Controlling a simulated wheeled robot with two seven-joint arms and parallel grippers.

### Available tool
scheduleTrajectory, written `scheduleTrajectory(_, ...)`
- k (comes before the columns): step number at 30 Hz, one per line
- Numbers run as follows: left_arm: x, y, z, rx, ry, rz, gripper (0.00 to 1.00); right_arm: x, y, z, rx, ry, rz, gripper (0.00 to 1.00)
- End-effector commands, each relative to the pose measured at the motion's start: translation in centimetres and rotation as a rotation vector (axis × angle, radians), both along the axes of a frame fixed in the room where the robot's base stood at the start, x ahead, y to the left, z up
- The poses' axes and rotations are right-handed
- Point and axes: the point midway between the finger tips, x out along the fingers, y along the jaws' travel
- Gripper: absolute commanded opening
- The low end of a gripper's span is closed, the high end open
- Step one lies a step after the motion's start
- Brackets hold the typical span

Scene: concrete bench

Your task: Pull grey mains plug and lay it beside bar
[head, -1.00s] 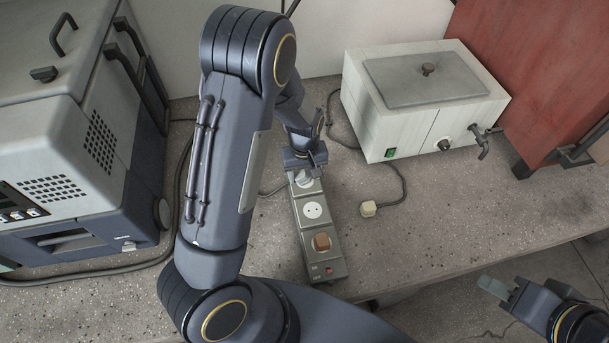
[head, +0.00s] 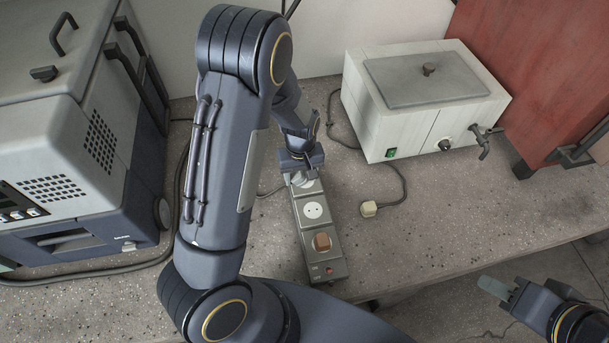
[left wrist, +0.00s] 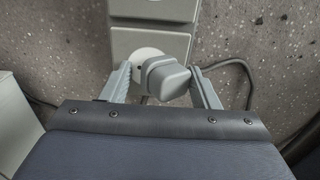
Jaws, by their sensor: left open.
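The grey mains plug (left wrist: 166,79) is at the far socket of the grey socket bar (left wrist: 150,42). A round white socket face shows behind the plug; I cannot tell how deep the plug sits. In the head view my left gripper (head: 301,168) is over the far end of the bar (head: 313,229) and partly hides the plug. My right gripper (head: 497,288) is at lower right, away from the bar; its jaw opening is unclear.
A brown plug (head: 321,241) sits in the bar's near socket; the middle socket is empty. A cream plug (head: 368,208) lies on the bench (head: 450,215) right of the bar. A white lidded bath (head: 425,105) stands behind, a grey-blue machine (head: 70,150) at left.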

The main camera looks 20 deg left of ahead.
Motion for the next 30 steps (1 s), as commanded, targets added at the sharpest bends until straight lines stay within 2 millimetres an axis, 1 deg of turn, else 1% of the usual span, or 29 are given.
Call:
scheduleTrajectory(1,-0.1,0.1,-0.2,0.002,0.004,0.001,0.57,0.0,0.0,0.0,0.0,0.0,0.0,0.36)
scheduleTrajectory(12,0.1,-0.1,0.0,-0.001,-0.005,-0.002,0.09,0.0,0.0,0.0,0.0,0.0,0.0,0.36)
scheduleTrajectory(17,0.3,-0.2,0.2,-0.003,-0.008,-0.003,0.09,0.0,0.0,0.1,0.0,0.0,0.0,0.36)
scheduleTrajectory(30,0.3,-0.2,2.1,-0.001,-0.008,-0.003,0.09,0.0,0.0,1.6,0.0,0.0,0.0,0.36)
